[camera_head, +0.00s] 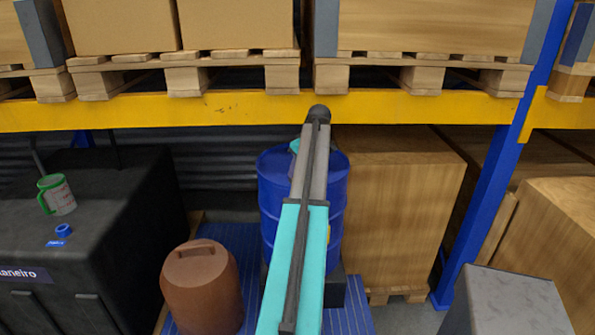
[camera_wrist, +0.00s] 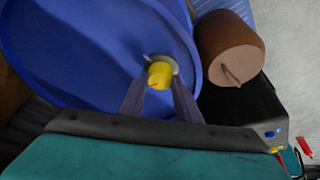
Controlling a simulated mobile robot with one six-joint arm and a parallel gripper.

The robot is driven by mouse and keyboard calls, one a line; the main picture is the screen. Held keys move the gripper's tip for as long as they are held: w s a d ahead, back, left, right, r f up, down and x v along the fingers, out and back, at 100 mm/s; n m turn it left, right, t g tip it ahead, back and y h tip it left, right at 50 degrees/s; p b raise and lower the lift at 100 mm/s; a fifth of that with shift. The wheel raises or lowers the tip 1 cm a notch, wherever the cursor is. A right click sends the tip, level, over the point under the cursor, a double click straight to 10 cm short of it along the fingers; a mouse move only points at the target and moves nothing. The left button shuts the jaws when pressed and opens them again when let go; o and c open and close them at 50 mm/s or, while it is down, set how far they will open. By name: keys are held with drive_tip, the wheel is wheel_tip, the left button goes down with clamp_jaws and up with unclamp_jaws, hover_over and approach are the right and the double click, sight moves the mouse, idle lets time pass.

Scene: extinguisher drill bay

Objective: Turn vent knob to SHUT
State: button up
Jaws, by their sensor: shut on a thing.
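The vent knob (camera_wrist: 160,72) is yellow with a small red mark on its near side. It sits on a pale grey plate on the top of a blue drum (camera_wrist: 85,60). In the wrist view my gripper (camera_wrist: 160,88) has one finger on each side of the knob and is shut on it. No SHUT lettering can be read. In the head view the drum (camera_head: 337,215) stands under the rack, and my arm hides the knob and most of my gripper.
A yellow rack beam (camera_head: 180,111) with loaded pallets runs above the drum. A brown canister (camera_head: 203,290) stands in front left; a large carton (camera_head: 395,205) stands close on the right. A black cabinet (camera_head: 120,215) holding a mug (camera_head: 60,198) is at left.

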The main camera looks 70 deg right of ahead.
drive_tip(key=shift+s+d+n+y, duration=0.1)
drive_tip(key=shift+n+y, duration=0.3)
drive_tip(key=shift+n, duration=0.6)
drive_tip(key=o, duration=1)
drive_tip(key=shift+r, duration=0.15)
drive_tip(key=b+v, duration=0.3)
drive_tip(key=v, duration=1)
drive_tip(key=shift+s+r, duration=0.2)
